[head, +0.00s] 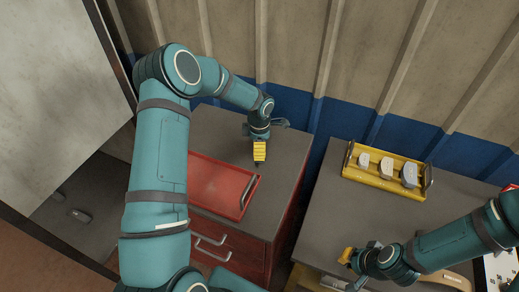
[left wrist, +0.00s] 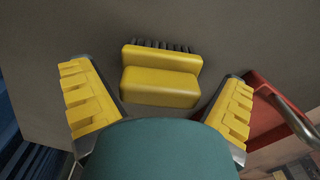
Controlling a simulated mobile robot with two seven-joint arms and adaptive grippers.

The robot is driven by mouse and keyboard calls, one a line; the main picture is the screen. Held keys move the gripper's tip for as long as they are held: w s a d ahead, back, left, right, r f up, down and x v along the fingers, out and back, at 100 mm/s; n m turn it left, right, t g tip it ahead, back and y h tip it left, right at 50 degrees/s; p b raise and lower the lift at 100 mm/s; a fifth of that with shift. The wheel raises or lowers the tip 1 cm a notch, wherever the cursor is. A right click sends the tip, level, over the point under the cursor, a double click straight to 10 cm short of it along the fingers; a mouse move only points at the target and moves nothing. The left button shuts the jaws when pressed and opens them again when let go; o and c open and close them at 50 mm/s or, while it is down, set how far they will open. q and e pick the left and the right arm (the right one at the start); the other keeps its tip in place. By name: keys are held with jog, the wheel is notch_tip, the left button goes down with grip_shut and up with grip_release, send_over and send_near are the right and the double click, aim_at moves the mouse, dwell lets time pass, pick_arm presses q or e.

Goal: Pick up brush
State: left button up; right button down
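The brush (left wrist: 160,85) has a yellow two-step body and a row of dark bristles along its far side. In the left wrist view it lies on the grey cabinet top, between the two ridged yellow finger pads of my left gripper (left wrist: 158,100). The gripper is open, with a gap between the brush and each pad. In the head view my left gripper (head: 261,142) points down over the cabinet top; I cannot make out the brush separately there. My right gripper (head: 352,265) is low over the right-hand table, and its finger opening is unclear.
A red tray (head: 222,190) lies beside the left gripper on the cabinet (head: 285,150). A yellow tray (head: 352,172) with 3 grey blocks stands at the back of the right table (head: 340,215). A gap separates cabinet and table. A ribbed wall stands behind.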

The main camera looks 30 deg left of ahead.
pick_arm(q)
jog(key=c, duration=1)
notch_tip(320, 180, up, 10)
jog(key=shift+r, duration=0.1)
jog(key=o, duration=0.4)
jog(key=shift+c, duration=1.3)
